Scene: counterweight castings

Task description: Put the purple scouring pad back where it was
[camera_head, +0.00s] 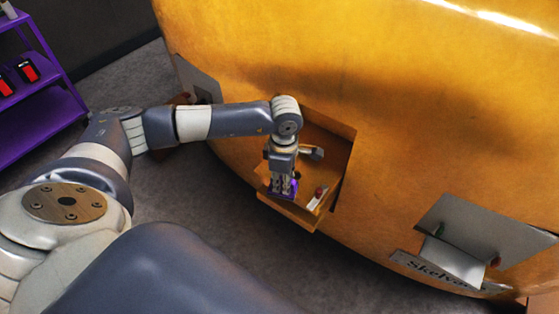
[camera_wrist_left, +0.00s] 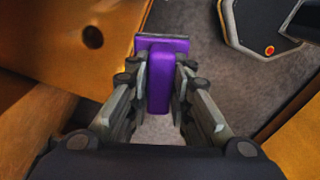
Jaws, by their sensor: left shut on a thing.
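My left gripper (camera_head: 281,190) is at the open recess (camera_head: 335,147) in the big orange casting, pointing down over its lower ledge (camera_head: 296,214). Its fingers are shut on the purple scouring pad (camera_head: 292,186), which shows only in small parts beside them. In the left wrist view the pad (camera_wrist_left: 160,78) is a purple block with a wider far end, gripped between both fingers (camera_wrist_left: 159,90). Grey floor shows around its far end there. I cannot tell whether the pad touches the ledge. My right gripper is not in view.
A small white and red thing (camera_head: 317,198) lies on the ledge, right of the gripper. A second opening with a grey flap (camera_head: 488,231) and a lettered plate (camera_head: 436,273) is at right. A purple shelf unit (camera_head: 40,127) with red items stands far left.

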